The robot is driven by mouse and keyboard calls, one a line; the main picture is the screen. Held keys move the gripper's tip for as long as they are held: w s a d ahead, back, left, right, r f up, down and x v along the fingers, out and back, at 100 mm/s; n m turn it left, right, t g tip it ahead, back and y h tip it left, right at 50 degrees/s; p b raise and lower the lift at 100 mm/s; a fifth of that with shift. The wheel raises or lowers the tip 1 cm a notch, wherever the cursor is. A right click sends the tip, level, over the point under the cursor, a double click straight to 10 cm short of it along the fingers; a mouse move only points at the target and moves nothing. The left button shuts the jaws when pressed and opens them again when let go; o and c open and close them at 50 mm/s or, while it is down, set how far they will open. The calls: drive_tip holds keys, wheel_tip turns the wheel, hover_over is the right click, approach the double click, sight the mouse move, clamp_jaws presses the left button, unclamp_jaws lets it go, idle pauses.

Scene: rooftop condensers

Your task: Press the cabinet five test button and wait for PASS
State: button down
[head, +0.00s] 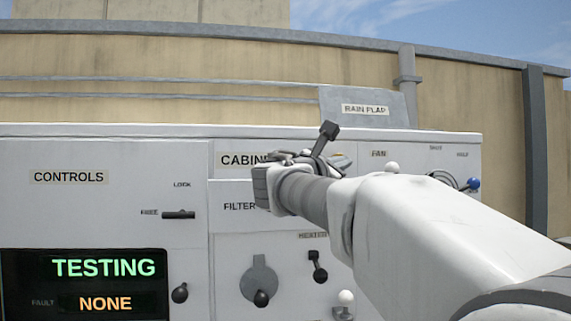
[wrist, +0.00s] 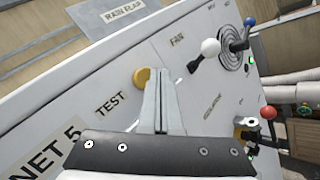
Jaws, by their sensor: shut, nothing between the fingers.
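The cabinet (head: 190,145) is a white panel whose "CABINET 5" label is partly covered by my arm in the head view. Its yellow test button (wrist: 141,78) sits beside the word TEST in the wrist view. My gripper (wrist: 157,75) is shut and empty, its fingertips just right of the button in that view. I cannot tell whether they touch it. The display (head: 105,285) at lower left reads TESTING in green, with FAULT NONE in orange below.
A FREE/LOCK lever (head: 179,215) is above the display. Black-knobbed levers (head: 318,268) are below my arm. At right are a fan lever with a white knob (wrist: 210,47), a blue-knobbed lever (wrist: 249,21) and a red knob (wrist: 268,112). A rain flap (head: 365,106) stands on top.

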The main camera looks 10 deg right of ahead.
drive_tip(key=s+b, duration=0.2)
drive_tip(key=s, duration=0.3)
idle(0.5)
idle(0.6)
drive_tip(key=s+d+f+m+g+y, duration=0.1)
drive_tip(key=s+f+m+g+y, duration=0.25)
drive_tip(key=f, duration=0.65)
drive_tip(key=s+f+m+g+y, duration=0.1)
drive_tip(key=s+f+m+y, duration=0.1)
drive_tip(key=s+f+m, duration=0.6)
drive_tip(key=s+a+f+m+g+y, duration=0.1)
drive_tip(key=s+a+f+m+y, duration=0.1)
drive_tip(key=f, duration=0.5)
drive_tip(key=s+a+f+m+g+y, duration=0.1)
drive_tip(key=s+a+f+m+y, duration=0.2)
drive_tip(key=s+a+f, duration=0.2)
drive_tip(key=s+a+f+m+g+y, duration=0.1)
drive_tip(key=s+a+f+m+y, duration=0.2)
drive_tip(key=s+f, duration=0.3)
wheel_tip(320, 180, down, 4)
drive_tip(key=shift+s+a+f+g, duration=0.2)
drive_tip(key=shift+s+f+g, duration=0.05)
drive_tip(key=shift+s+g, duration=0.1)
